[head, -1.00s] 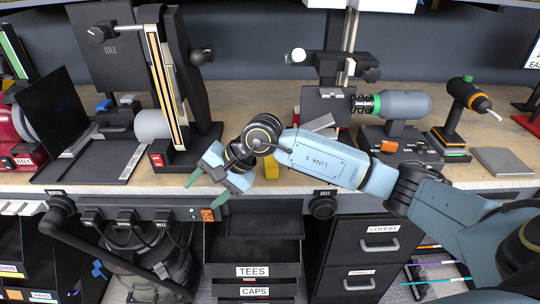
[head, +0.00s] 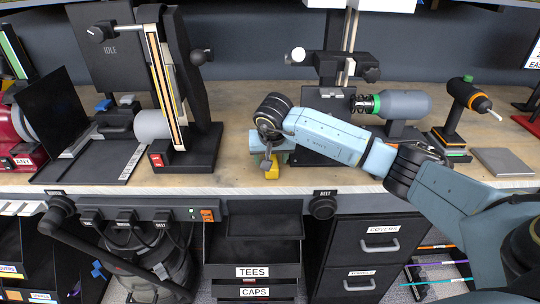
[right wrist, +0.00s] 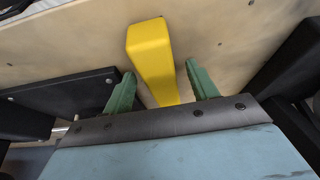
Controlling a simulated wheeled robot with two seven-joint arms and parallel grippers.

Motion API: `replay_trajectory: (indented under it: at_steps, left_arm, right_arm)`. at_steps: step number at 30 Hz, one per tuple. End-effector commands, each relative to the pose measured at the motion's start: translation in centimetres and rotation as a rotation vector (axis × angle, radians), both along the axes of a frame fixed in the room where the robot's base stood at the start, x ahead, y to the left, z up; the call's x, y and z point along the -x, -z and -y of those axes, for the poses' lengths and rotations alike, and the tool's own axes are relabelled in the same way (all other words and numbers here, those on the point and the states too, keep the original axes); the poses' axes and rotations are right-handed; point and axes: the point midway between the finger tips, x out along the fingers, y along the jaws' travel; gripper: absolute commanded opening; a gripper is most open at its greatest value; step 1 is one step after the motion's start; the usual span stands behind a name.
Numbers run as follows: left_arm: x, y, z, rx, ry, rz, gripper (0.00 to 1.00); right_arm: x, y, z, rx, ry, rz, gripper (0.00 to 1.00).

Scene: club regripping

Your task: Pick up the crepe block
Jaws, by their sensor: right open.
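The crepe block, a plain yellow bar (head: 271,173), is on the wooden bench near its front edge, partly hidden by my right gripper (head: 268,158) in the head view. In the right wrist view the yellow block (right wrist: 151,55) lies between the two green fingertips of my right gripper (right wrist: 160,78). The fingers are open, with a gap visible on both sides of the block. The block's near end is hidden behind the gripper's body. My left gripper is not in view.
A belt sander (head: 190,120) stands to the left on the bench (head: 235,115). A vise-like dark fixture and a grey cylinder tool (head: 405,104) stand to the right, near my forearm. Drawers (head: 252,250) are below the bench edge.

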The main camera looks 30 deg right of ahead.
Motion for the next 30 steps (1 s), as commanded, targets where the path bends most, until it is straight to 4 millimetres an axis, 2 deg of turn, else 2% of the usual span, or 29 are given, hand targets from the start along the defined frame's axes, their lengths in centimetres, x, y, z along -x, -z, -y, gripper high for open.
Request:
replay_trajectory:
  at_steps: [8, 18, 21, 30]
  left_arm:
    - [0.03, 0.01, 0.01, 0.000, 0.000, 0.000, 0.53]
    - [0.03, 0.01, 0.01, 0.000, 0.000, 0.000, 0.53]
    - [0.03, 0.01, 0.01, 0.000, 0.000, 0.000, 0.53]
    - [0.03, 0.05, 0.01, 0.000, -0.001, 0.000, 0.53]
  right_arm:
    - [-0.14, 0.38, 0.05, 0.000, 0.000, 0.001, 0.58]
    - [-0.13, 0.36, 0.05, -0.001, 0.000, 0.000, 0.15]
    - [-0.15, 0.30, 0.05, -0.001, -0.001, 0.002, 0.05]
    - [-0.09, 0.00, 0.00, 0.000, -0.001, 0.004, 0.05]
